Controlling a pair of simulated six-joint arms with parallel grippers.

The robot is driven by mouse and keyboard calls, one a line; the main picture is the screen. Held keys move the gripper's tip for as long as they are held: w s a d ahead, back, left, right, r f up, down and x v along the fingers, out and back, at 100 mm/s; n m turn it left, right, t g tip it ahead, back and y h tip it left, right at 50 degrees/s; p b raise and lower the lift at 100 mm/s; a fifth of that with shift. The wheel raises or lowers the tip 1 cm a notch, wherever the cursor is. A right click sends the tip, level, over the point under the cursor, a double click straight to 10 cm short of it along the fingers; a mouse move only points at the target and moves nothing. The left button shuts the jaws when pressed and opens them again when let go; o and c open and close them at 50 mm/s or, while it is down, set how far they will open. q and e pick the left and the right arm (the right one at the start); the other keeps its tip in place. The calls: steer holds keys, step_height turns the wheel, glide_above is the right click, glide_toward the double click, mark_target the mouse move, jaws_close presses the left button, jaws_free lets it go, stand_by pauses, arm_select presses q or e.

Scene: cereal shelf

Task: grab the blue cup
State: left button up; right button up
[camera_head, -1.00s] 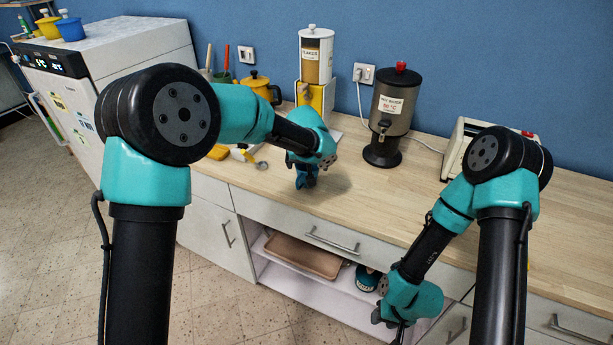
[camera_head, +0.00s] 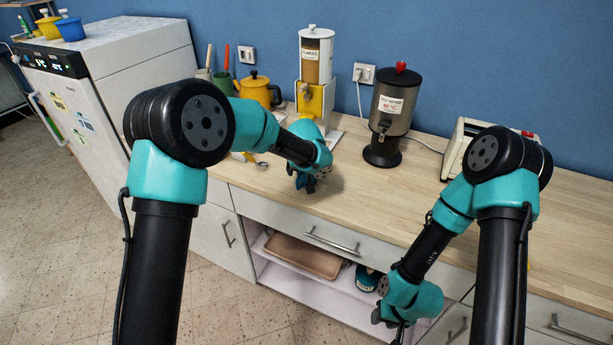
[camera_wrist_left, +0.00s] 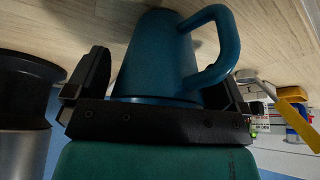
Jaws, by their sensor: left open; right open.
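The blue cup (camera_wrist_left: 165,60) fills the middle of the left wrist view, with its handle (camera_wrist_left: 222,45) towards the right of that picture. My left gripper (camera_wrist_left: 160,95) is open, with one finger on each side of the cup. Whether the fingers touch it is unclear. In the head view my left gripper (camera_head: 307,184) is low over the counter, and I cannot clearly separate the cup from it there. My right gripper (camera_head: 390,326) is open and empty, low in front of the cabinet.
The wooden counter (camera_head: 400,200) is clear to the right of my left gripper. A cereal dispenser (camera_head: 316,60) and a hot-water urn (camera_head: 390,110) stand behind. A yellow pot (camera_head: 257,89) and green cup (camera_head: 222,84) are at the back left, a toaster (camera_head: 463,150) at right.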

arm_select(q)
steer(key=c, duration=0.9)
steer(key=shift+r, duration=0.15)
steer(key=shift+r, duration=1.7)
steer(key=s, duration=0.5)
steer(key=s+r, duration=0.1)
steer(key=s, duration=1)
steer(key=shift+r, duration=0.2)
